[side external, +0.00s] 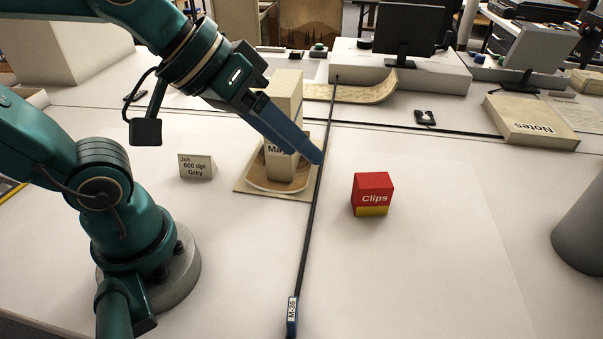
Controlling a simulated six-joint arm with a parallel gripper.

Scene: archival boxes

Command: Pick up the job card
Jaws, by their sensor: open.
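The job card (196,167) is a small pale card reading "Job 600 dpi Grey". It stands on the white table to the left of a tray, right of my arm's base. My gripper (318,157) is in the air to the right of the card, in front of the tray and the tall box in this view. Its blue fingers point down to the right and look empty. They are well apart from the card. The gap between the fingers is hard to see from this side.
A tall cream box (286,98) stands in a shallow tray (243,178) close to the card. A Notes box (528,125) lies at the back right.

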